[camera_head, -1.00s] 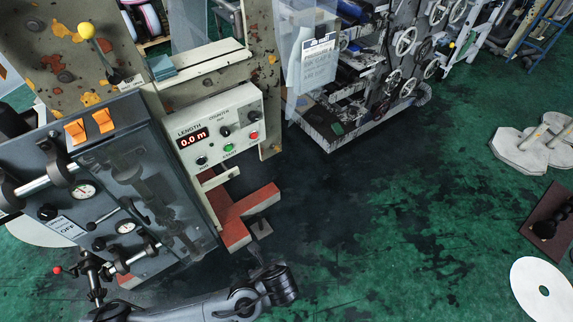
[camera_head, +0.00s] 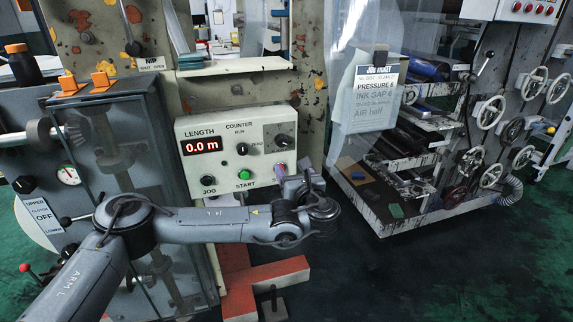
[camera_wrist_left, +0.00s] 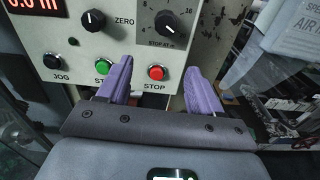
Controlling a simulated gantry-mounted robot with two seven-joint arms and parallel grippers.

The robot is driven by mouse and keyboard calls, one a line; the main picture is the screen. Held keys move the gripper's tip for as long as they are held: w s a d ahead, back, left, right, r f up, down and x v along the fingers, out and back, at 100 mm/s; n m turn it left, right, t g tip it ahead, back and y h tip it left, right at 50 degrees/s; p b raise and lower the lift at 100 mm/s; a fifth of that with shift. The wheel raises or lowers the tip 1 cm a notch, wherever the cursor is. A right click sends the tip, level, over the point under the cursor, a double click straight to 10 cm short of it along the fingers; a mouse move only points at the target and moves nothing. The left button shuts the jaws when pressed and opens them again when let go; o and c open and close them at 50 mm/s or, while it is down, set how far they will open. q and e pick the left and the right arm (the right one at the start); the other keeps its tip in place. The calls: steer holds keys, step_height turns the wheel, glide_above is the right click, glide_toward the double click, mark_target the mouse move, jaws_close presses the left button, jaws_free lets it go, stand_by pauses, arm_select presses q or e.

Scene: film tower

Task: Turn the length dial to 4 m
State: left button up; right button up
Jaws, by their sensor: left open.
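The control panel (camera_head: 235,150) is a pale box with a red length display (camera_head: 202,146) reading 0.0 m. The length dial (camera_head: 284,141) is a black knob on a grey plate at the panel's upper right. In the left wrist view the dial (camera_wrist_left: 168,27) is marked "STOP AT m", with a slanted white pointer line; the small scale figures are hard to read. My left gripper (camera_head: 299,181) is at the panel's lower right corner, below the dial. In the left wrist view its purple fingers (camera_wrist_left: 157,75) are apart and empty, below the dial. My right gripper is out of view.
The zero knob (camera_wrist_left: 93,20), green start button (camera_wrist_left: 103,65) and red stop button (camera_wrist_left: 157,72) sit close to the fingers. A clear hanging sheet with a notice (camera_head: 370,98) and a machine with handwheels (camera_head: 490,110) stand to the right.

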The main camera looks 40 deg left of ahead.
mark_target(283, 143)
arm_select(q)
steer(key=shift+n, duration=0.3)
steer(key=w+a+b, duration=0.1)
steer(key=w+a, duration=0.1)
steer(key=w+a+r+b, duration=0.1)
steer(key=w+a, duration=0.1)
steer(key=a, duration=0.1)
steer(key=w+a+r+b, duration=0.1)
steer(key=w+a, duration=0.1)
steer(key=shift+a+r, duration=0.1)
steer(key=shift+a, duration=0.05)
steer(key=shift+x, duration=0.75)
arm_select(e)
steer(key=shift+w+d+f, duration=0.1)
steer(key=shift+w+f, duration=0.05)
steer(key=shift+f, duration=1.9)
arm_select(q)
steer(key=shift+r, duration=0.15)
steer(key=c, duration=1.1)
steer(key=shift+o, duration=0.2)
